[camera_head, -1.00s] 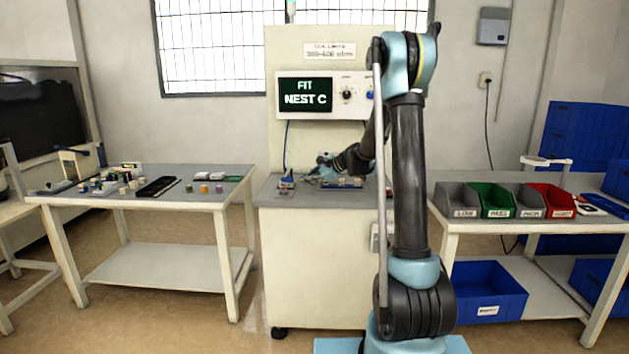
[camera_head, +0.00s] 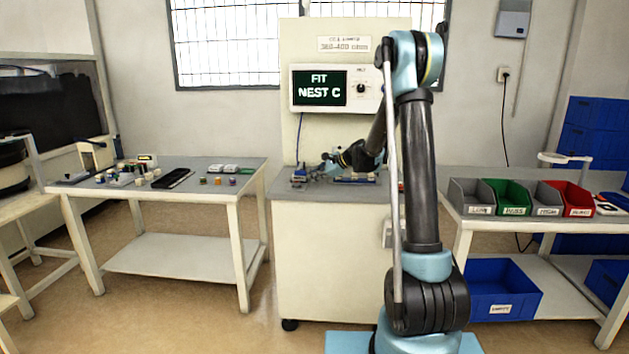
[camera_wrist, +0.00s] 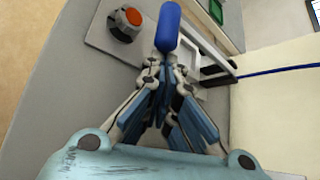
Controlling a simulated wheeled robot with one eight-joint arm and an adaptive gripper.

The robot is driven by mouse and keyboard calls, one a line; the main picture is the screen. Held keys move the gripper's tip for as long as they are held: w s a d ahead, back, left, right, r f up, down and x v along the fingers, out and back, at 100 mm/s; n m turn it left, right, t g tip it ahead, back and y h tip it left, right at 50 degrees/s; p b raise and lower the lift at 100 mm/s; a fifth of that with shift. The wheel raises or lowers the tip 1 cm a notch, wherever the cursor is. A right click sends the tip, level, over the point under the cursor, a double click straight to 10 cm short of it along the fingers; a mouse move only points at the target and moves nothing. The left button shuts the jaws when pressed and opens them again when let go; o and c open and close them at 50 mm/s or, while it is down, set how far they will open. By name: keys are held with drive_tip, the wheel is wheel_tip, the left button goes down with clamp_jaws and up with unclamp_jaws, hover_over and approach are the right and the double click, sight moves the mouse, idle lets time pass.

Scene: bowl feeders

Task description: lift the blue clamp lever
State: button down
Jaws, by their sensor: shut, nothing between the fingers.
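The blue clamp lever (camera_wrist: 168,28) shows in the wrist view as a rounded blue handle just beyond my fingertips. My gripper (camera_wrist: 164,68) is shut and empty, with its fingertips together at the lever's near end. Whether they touch it I cannot tell. The lever's lower part and pivot are hidden behind the fingers. In the head view my gripper (camera_head: 328,163) is small, low over the machine's bench; the lever cannot be made out there.
An orange button (camera_wrist: 127,20) on a grey base sits left of the lever. A pale frame (camera_wrist: 210,72) stands to its right. In the head view, the machine panel (camera_head: 320,88) reads "FIT NEST C". A parts table (camera_head: 215,190) stands left, and bins (camera_head: 512,198) stand right.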

drive_tip(key=shift+r+g, duration=0.3)
drive_tip(key=shift+r, duration=0.05)
drive_tip(key=shift+r+m+g, duration=0.3)
drive_tip(key=shift+r+m, duration=0.2)
drive_tip(key=shift+r, duration=0.2)
drive_tip(key=w+r+m+g, duration=0.2)
drive_tip(key=w+r+g, duration=0.2)
drive_tip(key=w+r, duration=0.5)
drive_tip(key=shift+w+r+m, duration=0.15)
drive_tip(key=shift+r+m, duration=0.25)
drive_tip(key=shift+r, duration=1.1)
drive_tip(key=shift+d, duration=0.1)
